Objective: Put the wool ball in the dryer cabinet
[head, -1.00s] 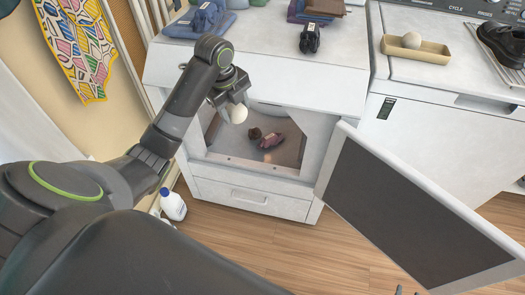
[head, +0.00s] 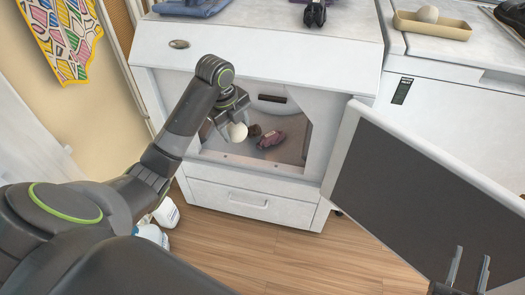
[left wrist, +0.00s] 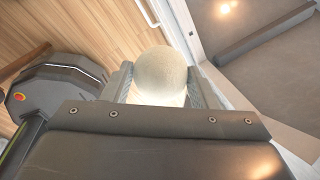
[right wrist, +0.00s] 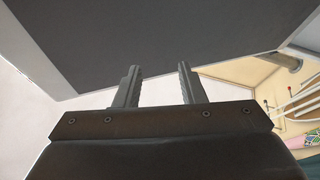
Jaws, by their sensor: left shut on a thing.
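The cream wool ball (head: 237,132) is held between the fingers of my left gripper (head: 232,118), at the left part of the dryer cabinet's opening. In the left wrist view the wool ball (left wrist: 160,75) sits between both fingers (left wrist: 160,88). The dryer cabinet (head: 258,50) is white, with its door (head: 345,150) swung open to the right. I cannot tell whether the ball is past the front edge. My right gripper (head: 468,272) is at the lower right in front of the door; its fingers stand apart and empty in the right wrist view (right wrist: 158,88).
Inside the cabinet lie a brown lump (head: 255,130) and a purple cloth item (head: 272,139). A drawer (head: 250,198) is below. Another pale ball (head: 428,14) lies in a tan tray (head: 440,28) on the right. White bottles (head: 166,213) stand on the floor at left.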

